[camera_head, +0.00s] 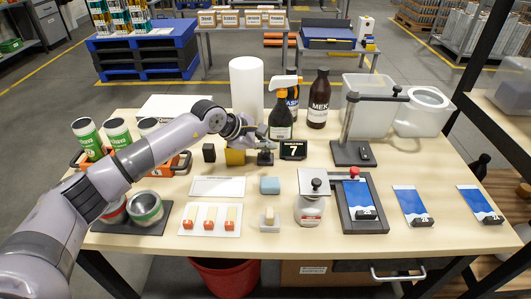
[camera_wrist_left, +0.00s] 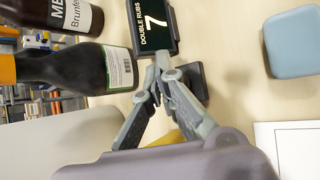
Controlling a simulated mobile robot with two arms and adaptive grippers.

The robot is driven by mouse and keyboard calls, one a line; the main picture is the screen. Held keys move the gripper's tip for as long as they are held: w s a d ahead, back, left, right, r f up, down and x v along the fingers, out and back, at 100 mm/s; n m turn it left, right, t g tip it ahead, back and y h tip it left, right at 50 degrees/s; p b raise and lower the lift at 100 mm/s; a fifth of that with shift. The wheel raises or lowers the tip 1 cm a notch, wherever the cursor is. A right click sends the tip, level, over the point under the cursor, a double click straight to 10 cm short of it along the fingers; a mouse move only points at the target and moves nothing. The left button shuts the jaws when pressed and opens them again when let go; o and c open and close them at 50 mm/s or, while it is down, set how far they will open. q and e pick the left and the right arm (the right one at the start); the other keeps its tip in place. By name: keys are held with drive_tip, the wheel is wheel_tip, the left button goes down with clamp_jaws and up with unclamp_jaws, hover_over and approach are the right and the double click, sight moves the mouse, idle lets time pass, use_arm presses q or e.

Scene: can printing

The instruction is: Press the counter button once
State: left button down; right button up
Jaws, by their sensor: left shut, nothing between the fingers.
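The counter (camera_head: 293,150) is a black display reading 7 on the table; the left wrist view shows it upside-turned with "DOUBLE RUBS" on its face (camera_wrist_left: 153,24). A small dark block (camera_head: 265,158) sits just left of the display, and it also shows in the left wrist view (camera_wrist_left: 195,82) partly behind my fingers. My left gripper (camera_head: 270,143) is shut and empty. Its fingertips (camera_wrist_left: 163,66) are over or beside that dark block, close to the display; I cannot tell whether they touch it. My right gripper is not in view.
A black spray bottle (camera_head: 281,122) and a brown MEK bottle (camera_head: 318,98) stand just behind the counter. A yellow item (camera_head: 235,157) and another dark block (camera_head: 209,152) are to the left. A blue sponge (camera_head: 270,186) lies in front.

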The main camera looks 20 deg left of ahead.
sight(266, 154)
use_arm(q)
drive_tip(key=shift+f, duration=0.2)
idle(0.3)
drive_tip(key=shift+f+b, duration=0.8)
drive_tip(key=shift+b, duration=0.1)
idle(0.3)
drive_tip(key=shift+r, duration=0.2)
drive_tip(key=shift+r+p, duration=0.65)
drive_tip(key=shift+r, duration=0.55)
drive_tip(key=shift+r+p, duration=1.15)
drive_tip(key=shift+r, duration=1.4)
